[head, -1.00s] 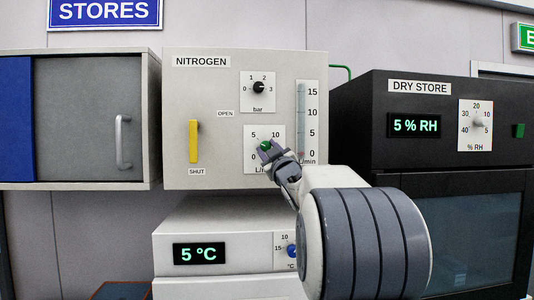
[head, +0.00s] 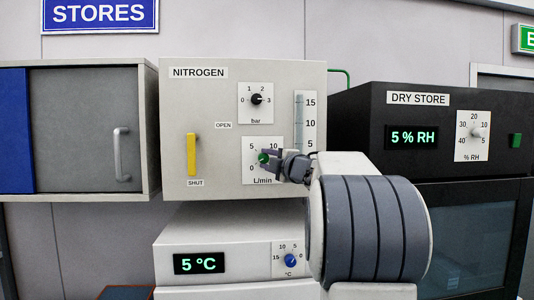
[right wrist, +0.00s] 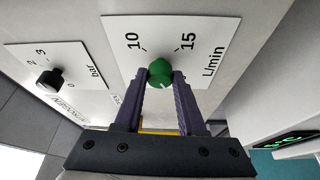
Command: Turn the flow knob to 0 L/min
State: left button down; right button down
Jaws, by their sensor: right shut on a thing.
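The green flow knob (head: 263,158) sits on a white L/min dial plate (head: 250,177) on the nitrogen panel. In the head view 0, 5 and 10 show on the plate; my gripper covers its right part. My right gripper (head: 268,159) comes in from the right, roughly level, with its fingers around the knob. In the right wrist view the two purple fingers (right wrist: 160,84) press on both sides of the knob (right wrist: 160,73). A pale mark shows on the knob's lower part there, facing away from the 10 and 15. My left gripper is not in view.
A blue °C knob (head: 290,260) sits below. The dry store (head: 440,190) stands at right.

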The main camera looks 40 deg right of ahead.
jog(key=shift+r+n+g+p, duration=0.15)
jog(key=shift+n+g+p, duration=0.45)
jog(key=shift+n+p, duration=0.65)
jog(key=shift+n, duration=0.35)
jog(key=c, duration=0.5)
grip_release()
jog(key=s+a+b, duration=0.1)
jog(key=s+b, duration=0.3)
jog(key=s, duration=0.6)
jog(key=shift+s+a+r, duration=0.15)
jog(key=shift+a+r, duration=0.2)
